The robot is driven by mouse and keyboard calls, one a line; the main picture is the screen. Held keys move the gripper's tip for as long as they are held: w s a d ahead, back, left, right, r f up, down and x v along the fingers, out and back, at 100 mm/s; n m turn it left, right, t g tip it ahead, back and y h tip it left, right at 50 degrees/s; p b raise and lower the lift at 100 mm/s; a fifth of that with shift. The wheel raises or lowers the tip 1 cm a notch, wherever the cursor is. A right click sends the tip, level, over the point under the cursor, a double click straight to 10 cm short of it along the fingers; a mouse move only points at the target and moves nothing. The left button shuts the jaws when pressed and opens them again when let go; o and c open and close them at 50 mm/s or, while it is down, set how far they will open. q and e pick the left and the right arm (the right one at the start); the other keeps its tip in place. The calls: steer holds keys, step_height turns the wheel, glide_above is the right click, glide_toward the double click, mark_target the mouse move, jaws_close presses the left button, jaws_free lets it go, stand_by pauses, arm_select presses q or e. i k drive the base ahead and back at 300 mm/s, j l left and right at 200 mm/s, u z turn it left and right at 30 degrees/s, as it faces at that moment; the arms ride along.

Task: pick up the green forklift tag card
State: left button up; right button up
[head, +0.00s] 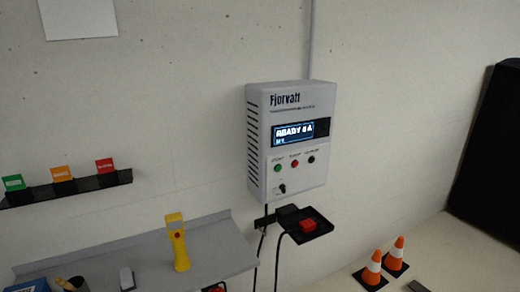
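The green tag card (14,183) stands at the left end of a dark wall rack (70,190), near the left edge of the head view. An orange card (62,174) and a red card (105,165) stand to its right in the same rack. The print on the cards is too small to read. Neither of my grippers shows in the head view.
A grey shelf (215,254) below the rack bears a yellow torch-like tool (177,243). A charger box (288,140) is on the wall, with a small black tray (324,228) and cables below. Two orange cones (372,268) stand at lower right.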

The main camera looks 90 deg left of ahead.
mark_target(15, 183)
steer(key=u, duration=4.6)
steer(key=i+j+z, duration=0.1)
steer(key=z, duration=0.3)
steer(key=j+z, duration=0.15)
steer(key=z, duration=0.3)
steer(key=i+j+z, duration=0.1)
steer(key=z, duration=0.3)
